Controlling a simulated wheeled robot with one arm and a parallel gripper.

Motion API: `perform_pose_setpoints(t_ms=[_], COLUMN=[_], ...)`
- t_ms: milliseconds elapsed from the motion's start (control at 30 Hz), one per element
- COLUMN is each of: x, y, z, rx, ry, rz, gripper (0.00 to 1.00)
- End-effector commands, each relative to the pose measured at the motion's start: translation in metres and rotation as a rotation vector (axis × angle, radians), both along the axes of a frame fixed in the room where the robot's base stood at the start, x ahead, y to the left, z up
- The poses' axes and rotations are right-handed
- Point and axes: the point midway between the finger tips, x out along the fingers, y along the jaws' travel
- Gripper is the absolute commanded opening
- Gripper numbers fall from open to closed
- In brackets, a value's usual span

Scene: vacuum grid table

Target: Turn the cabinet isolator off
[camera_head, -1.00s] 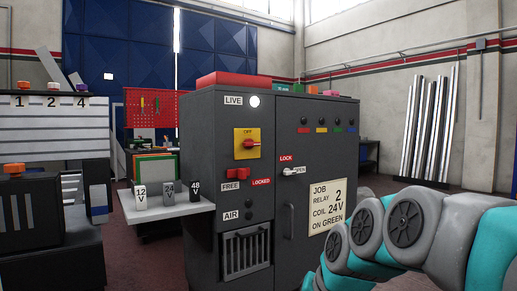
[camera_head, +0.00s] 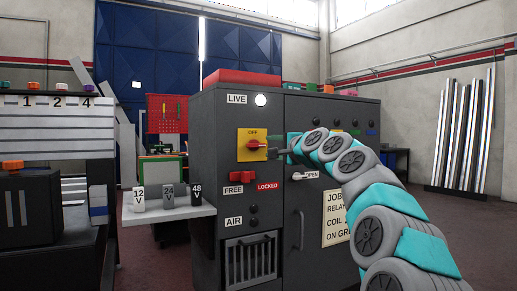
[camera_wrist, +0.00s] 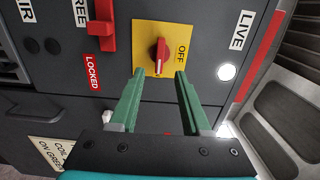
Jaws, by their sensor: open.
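The cabinet isolator is a red rotary handle (camera_head: 255,144) on a yellow plate (camera_head: 246,152) marked OFF, on the front of the dark grey cabinet (camera_head: 215,120). In the wrist view the red handle (camera_wrist: 159,53) sits on the yellow plate (camera_wrist: 150,35), with OFF printed to its right. The handle's pointer does not aim at the OFF word. My gripper (camera_wrist: 158,74) is open and empty, its two green fingers spread just short of the handle, one on each side in the picture. In the head view my gripper (camera_head: 275,147) is at the isolator's right, partly overlapped by my arm.
A lit white lamp (camera_head: 260,100) sits beside the LIVE label. Below the isolator is a red FREE/LOCKED slider (camera_head: 236,190). A white LOCK/OPEN lever (camera_head: 297,176) lies to its right. A side shelf (camera_head: 165,213) holds three voltage-marked cylinders.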

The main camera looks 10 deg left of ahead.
Motion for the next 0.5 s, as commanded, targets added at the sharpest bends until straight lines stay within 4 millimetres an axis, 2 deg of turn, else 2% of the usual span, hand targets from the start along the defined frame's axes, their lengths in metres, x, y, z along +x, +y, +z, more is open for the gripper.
perform_pose_setpoints(t_ms=[500], x=[0.031], y=[0.02], z=[0.0], rx=[-0.002], ry=[0.001], rz=[-0.002], gripper=[0.47])
